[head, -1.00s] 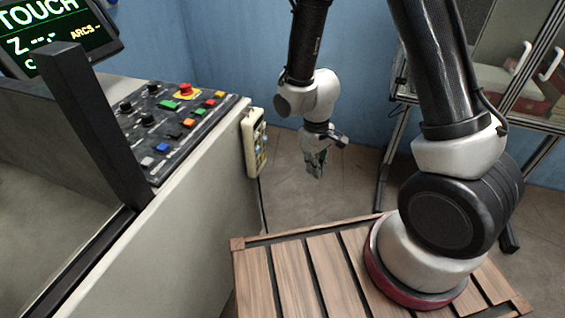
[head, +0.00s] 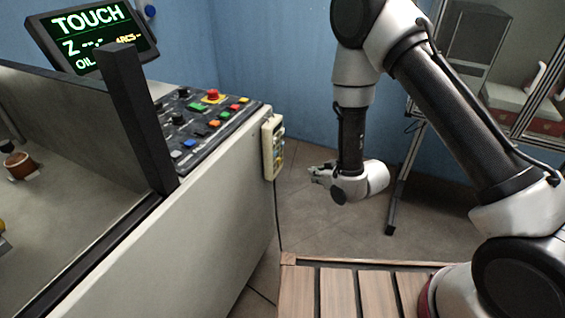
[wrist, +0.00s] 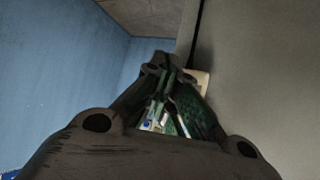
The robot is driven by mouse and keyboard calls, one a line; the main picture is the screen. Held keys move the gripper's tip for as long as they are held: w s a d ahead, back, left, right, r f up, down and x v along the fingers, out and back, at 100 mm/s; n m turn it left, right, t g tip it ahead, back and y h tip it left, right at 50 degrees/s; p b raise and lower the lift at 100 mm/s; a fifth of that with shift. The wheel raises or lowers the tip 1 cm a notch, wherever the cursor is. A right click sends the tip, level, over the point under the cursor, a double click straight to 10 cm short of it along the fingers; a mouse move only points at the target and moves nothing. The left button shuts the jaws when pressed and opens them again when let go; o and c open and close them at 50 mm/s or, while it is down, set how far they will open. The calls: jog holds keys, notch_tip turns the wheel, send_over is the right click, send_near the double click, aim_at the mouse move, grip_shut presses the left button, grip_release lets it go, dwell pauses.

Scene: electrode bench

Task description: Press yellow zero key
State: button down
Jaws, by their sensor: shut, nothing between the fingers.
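A beige hand pendant (head: 267,150) hangs on the right side wall of the machine in the head view, with its keys on the side toward my gripper. Some keys look yellowish, but I cannot make out a zero. My gripper (head: 314,174) is shut and empty, pointing left toward the pendant and a short gap to its right, slightly lower. In the wrist view my gripper's fingers (wrist: 165,72) come together at the far end. Part of the pendant (wrist: 203,81) shows behind them, mostly hidden by the fingers.
The machine's control panel (head: 213,122) carries several coloured buttons and a red knob. A screen (head: 92,38) reading TOUCH stands behind it. A cable hangs below the pendant. A slatted wooden platform (head: 337,292) lies in front. The floor between machine and the metal frame at right is open.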

jog(key=shift+a, duration=0.1)
jog(key=w+a, duration=0.3)
jog(key=a, duration=0.5)
dwell(0.3)
jog(key=shift+a, duration=0.15)
dwell(1.1)
jog(key=shift+w+a, duration=0.1)
jog(key=shift+a, duration=0.25)
jog(key=shift+w+a, duration=0.15)
jog(key=shift+a, duration=0.2)
dwell(0.8)
jog(key=shift+d, duration=0.1)
jog(key=shift+s+d, duration=0.3)
jog(key=shift+d, duration=0.35)
jog(key=shift+s+d, duration=0.3)
jog(key=shift+d, duration=0.5)
jog(key=shift+s+d, duration=0.25)
jog(key=shift+d, duration=0.55)
jog(key=shift+s+d, duration=0.3)
jog(key=shift+d, duration=0.5)
